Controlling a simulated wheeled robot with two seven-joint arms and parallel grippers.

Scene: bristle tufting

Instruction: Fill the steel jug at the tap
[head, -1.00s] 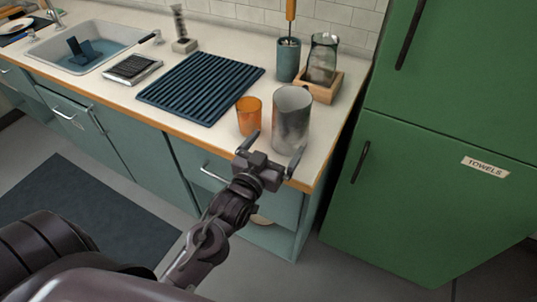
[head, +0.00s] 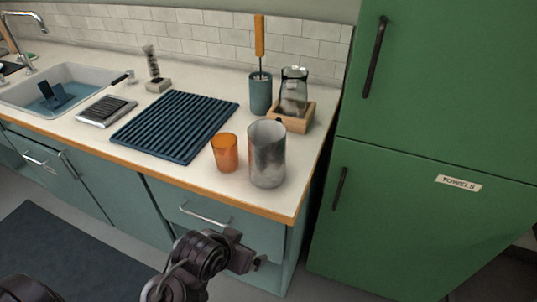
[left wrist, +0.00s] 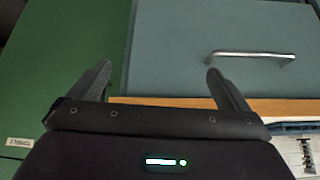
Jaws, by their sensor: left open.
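The steel jug (head: 267,155) stands upright near the counter's front right corner, a mottled grey cylinder. The tap (head: 24,26) is a chrome spout at the far left, over the white sink (head: 22,98). My left gripper (head: 252,259) is in front of the cabinet, below the counter edge and apart from the jug. In the left wrist view my left gripper (left wrist: 158,72) has its fingers spread with nothing between them, and the jug is not visible there. My right gripper is not in view.
An orange cup (head: 225,153) stands close left of the jug. A ribbed dark mat (head: 177,125) lies left of it. Behind are a glass jar in a wooden tray (head: 293,122) and a teal holder (head: 260,93). A drawer handle (head: 203,216) projects near my gripper.

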